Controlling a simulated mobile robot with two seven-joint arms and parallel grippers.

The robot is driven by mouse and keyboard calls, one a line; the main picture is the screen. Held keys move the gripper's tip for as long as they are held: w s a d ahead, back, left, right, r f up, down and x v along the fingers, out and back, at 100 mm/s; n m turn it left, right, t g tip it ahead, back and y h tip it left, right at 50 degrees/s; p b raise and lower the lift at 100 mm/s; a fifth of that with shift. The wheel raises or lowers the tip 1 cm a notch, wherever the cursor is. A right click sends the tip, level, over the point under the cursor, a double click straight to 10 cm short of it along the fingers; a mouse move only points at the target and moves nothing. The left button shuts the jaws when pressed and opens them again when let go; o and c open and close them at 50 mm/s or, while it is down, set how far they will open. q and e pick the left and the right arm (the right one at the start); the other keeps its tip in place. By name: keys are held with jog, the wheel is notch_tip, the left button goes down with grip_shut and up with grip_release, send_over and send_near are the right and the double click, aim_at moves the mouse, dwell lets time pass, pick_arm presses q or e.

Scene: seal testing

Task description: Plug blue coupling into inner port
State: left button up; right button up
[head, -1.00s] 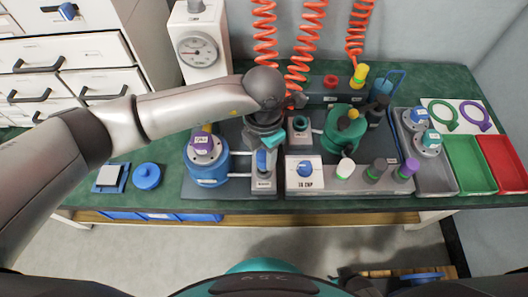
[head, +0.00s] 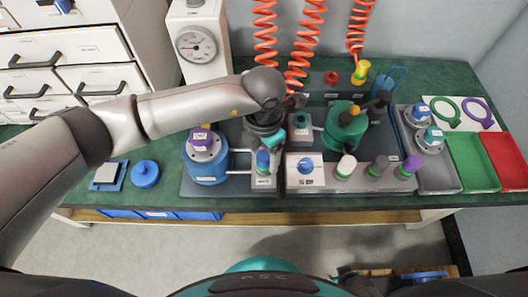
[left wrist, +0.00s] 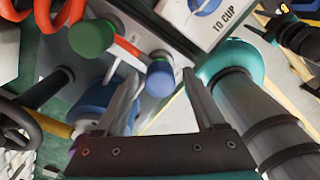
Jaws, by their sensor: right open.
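The blue coupling (head: 263,161), with a green collar, stands upright on a small labelled block (head: 264,181) right of the blue tank (head: 208,163). My left gripper (head: 268,140) is just above and behind it, pointing down. In the left wrist view the blue end of the coupling (left wrist: 160,80) sits between the two open fingers (left wrist: 160,95), with gaps on both sides. Which opening is the inner port I cannot tell. My right gripper (head: 350,280) shows only as a dark part at the bottom edge, low and away from the bench; it is open and empty.
The TO CUP box (head: 304,170) stands right of the block, beside white, dark and purple-topped couplings. A green tank (head: 343,128) with a black arm is behind them. Coiled red hoses (head: 303,50) hang at the back. Grey, green (head: 471,160) and red trays lie right.

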pick_arm(q)
jog(key=shift+o, duration=0.2)
jog(key=shift+r, duration=0.15)
jog(key=shift+r, duration=0.35)
notch_tip(320, 180, up, 14)
jog(key=p, duration=0.4)
jog(key=shift+r, duration=0.15)
